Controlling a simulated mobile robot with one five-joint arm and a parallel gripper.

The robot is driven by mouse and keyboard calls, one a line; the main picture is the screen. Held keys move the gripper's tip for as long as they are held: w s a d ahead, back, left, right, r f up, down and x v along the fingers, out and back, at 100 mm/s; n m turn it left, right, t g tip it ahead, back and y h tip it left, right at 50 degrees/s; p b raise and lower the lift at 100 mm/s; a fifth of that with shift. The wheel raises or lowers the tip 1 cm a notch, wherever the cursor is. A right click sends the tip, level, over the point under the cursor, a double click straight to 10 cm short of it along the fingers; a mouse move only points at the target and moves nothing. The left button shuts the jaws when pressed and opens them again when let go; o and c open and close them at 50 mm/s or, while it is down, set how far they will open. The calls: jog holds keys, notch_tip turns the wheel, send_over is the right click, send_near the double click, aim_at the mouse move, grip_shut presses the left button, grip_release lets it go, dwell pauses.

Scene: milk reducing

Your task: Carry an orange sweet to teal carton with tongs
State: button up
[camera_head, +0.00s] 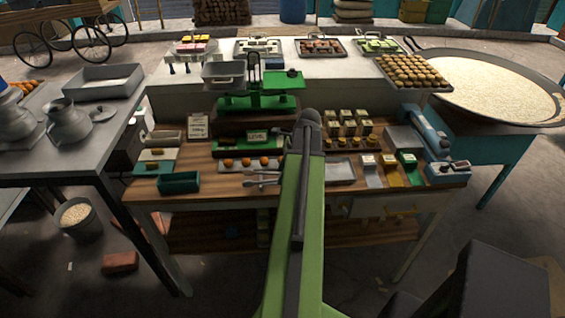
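Several round orange sweets (246,162) sit in a row on a pale tray (224,169) near the middle of the wooden table. Metal tongs (264,179) lie on the table just in front of that tray, left of my arm. An open teal carton (179,182) stands upright near the table's front left edge and looks empty. My green arm reaches up over the table, right of the tongs and sweets. No gripper fingers can be made out; the far end of my arm is hidden behind its own link. The tongs lie apart from the visible arm.
A green balance scale (257,104) stands behind the sweets. Small stacked boxes (348,124) and coloured cartons (388,168) stand to the right, near a blue device (436,144). A metal tray (340,172) is beside my arm. Bare wood (220,190) shows between carton and tongs.

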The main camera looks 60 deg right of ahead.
jog(key=shift+c, duration=0.5)
notch_tip(320, 180, up, 12)
jog(key=p, duration=1.2)
notch_tip(320, 180, down, 10)
jog(key=b, duration=1)
jog(key=shift+r+p, duration=0.3)
jog(key=shift+p, duration=0.05)
jog(key=shift+w, duration=0.1)
